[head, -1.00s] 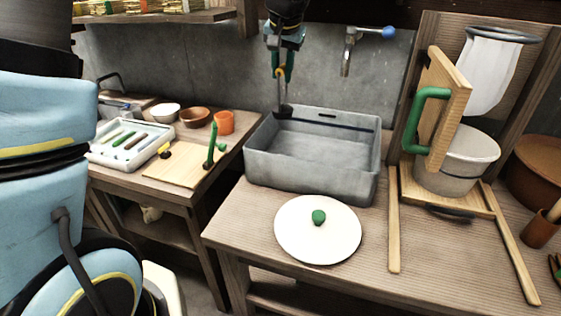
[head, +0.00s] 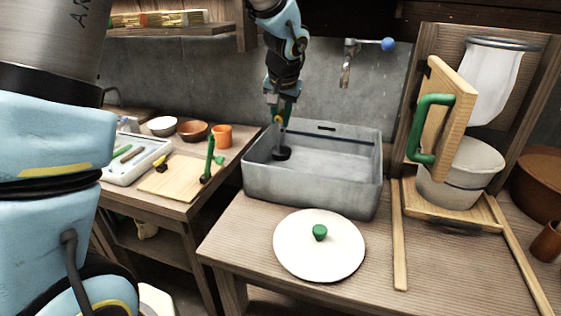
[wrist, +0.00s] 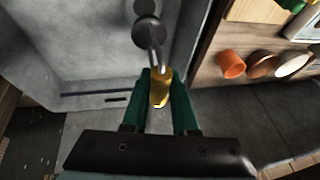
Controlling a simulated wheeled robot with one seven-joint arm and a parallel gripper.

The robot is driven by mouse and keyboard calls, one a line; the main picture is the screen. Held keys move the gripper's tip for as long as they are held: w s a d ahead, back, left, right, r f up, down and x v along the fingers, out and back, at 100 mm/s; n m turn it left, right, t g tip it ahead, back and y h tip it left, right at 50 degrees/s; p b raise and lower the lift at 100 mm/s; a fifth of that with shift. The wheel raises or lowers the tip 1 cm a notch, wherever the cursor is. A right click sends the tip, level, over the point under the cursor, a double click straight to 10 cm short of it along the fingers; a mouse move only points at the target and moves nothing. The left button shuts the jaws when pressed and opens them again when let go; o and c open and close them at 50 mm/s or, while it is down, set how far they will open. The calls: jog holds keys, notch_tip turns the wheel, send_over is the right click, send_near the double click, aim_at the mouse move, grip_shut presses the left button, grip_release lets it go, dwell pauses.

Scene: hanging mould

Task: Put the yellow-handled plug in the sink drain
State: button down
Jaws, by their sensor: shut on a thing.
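The yellow-handled plug has a yellow handle (wrist: 161,88), a thin metal stem and a dark round stopper (head: 281,154). My gripper (head: 280,114) is shut on the handle, with its green fingers on either side in the wrist view (wrist: 160,85). The plug hangs stopper-down inside the grey sink (head: 310,180), near its left wall. In the wrist view a second dark round shape (wrist: 145,6) shows just beyond the stopper at the top edge. It may be the drain. I cannot tell whether the stopper touches the sink floor.
A tap (head: 346,72) with a blue knob is on the wall behind the sink. A white lid (head: 318,255) with a green knob lies in front. A wooden frame with a green handle (head: 428,130) stands right. Bowls and an orange cup (head: 221,136) are on the left table.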

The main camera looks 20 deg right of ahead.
aim_at(280, 150)
notch_tip(280, 150, down, 7)
jog(key=shift+f+p, duration=0.2)
jog(key=shift+p, duration=0.15)
jog(key=shift+f, duration=0.15)
jog(key=shift+f+b, duration=0.25)
jog(key=shift+b, duration=0.15)
jog(key=c, duration=0.7)
grip_release()
jog(key=shift+r, duration=0.15)
